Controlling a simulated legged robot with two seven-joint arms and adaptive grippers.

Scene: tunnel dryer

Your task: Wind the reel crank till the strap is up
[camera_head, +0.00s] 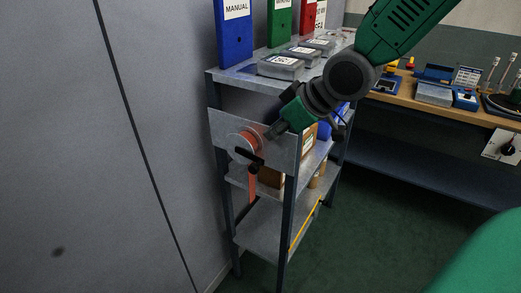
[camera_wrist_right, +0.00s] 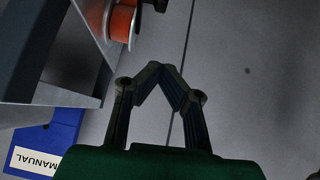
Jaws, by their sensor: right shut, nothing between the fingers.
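The reel (camera_head: 238,142) is a pale disc with orange strap wound on it, mounted on a grey plate at the near end of the shelf unit. A length of orange strap (camera_head: 252,187) hangs below it. The black crank (camera_head: 248,158) is on the reel's front. My right gripper (camera_head: 270,133) is just right of the reel, apart from the crank and partly hidden by its own arm. In the right wrist view the gripper (camera_wrist_right: 161,70) is shut and empty, with the orange reel (camera_wrist_right: 120,22) beyond it at upper left. My left gripper is out of view.
The grey shelf unit (camera_head: 216,168) holds binders and boxes, including a blue binder (camera_head: 233,35). A grey wall (camera_head: 90,150) stands close on the left. A workbench (camera_head: 480,115) with tools is at the right. Green floor (camera_head: 370,220) is clear between.

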